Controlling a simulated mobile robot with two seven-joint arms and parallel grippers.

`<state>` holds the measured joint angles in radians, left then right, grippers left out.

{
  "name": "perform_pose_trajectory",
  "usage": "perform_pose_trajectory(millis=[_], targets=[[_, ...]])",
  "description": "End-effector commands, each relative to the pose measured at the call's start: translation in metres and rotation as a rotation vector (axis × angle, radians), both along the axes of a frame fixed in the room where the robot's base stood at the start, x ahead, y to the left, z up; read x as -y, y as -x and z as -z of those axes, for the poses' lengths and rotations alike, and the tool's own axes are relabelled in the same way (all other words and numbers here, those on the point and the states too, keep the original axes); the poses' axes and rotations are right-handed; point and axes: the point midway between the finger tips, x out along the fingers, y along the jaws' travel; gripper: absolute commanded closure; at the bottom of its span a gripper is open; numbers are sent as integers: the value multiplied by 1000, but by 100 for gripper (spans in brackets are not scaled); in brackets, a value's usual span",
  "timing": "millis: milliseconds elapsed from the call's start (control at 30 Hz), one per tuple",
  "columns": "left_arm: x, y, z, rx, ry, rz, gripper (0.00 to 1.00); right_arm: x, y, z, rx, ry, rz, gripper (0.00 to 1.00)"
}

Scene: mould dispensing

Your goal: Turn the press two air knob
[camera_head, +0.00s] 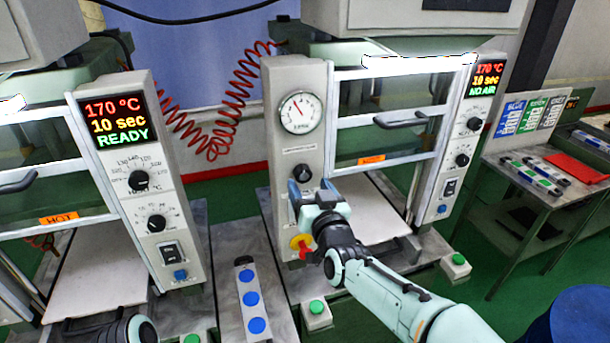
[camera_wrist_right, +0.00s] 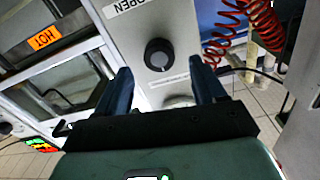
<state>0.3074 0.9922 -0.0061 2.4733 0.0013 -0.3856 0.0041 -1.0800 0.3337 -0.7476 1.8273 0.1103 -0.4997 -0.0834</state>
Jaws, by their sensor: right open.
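The press two air knob (camera_head: 302,172) is black and round, on the grey front column below the pressure gauge (camera_head: 301,113). In the right wrist view the knob (camera_wrist_right: 158,54) appears whole, with a pale pointer mark, beyond my fingertips and roughly centred between them. My right gripper (camera_head: 310,189) is open and empty, just below and in front of the knob. Its two blue fingers also show in the right wrist view (camera_wrist_right: 160,72); contact with the knob is not visible. The press two display (camera_head: 485,79) reads 170 °C, 10 sec, NO AIR.
A red and yellow knob (camera_head: 301,244) sits on the column below my right gripper. Press one, at left, has a display (camera_head: 115,119) reading READY. A strip with blue discs (camera_head: 251,298) lies between the presses. A red coiled hose (camera_head: 213,140) hangs behind.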

Motion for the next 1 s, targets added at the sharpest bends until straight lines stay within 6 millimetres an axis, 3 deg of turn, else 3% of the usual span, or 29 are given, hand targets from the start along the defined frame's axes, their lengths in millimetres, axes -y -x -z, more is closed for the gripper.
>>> perform_pose_trajectory(millis=[100, 233, 633, 667, 800, 833, 1000], targets=[[0, -13, -13, 15, 0, 0, 100, -5, -21, -5, 3, 3, 1, 30], [0, -21, -21, 25, 0, 0, 100, -9, -34, -5, 4, 1, 2, 30], [0, -23, -23, 27, 0, 0, 100, -12, -40, -1, 1, -1, -1, 30], [0, -23, -23, 27, 0, 0, 100, -12, -40, -1, 1, -1, -1, 37], [0, -23, -23, 27, 0, 0, 100, -12, -40, -1, 1, -1, -1, 83], [0, -23, -23, 27, 0, 0, 100, -12, -40, -1, 1, -1, -1, 86], [0, -22, -22, 26, 0, 0, 100, -12, -40, -1, 1, -5, -1, 86]])
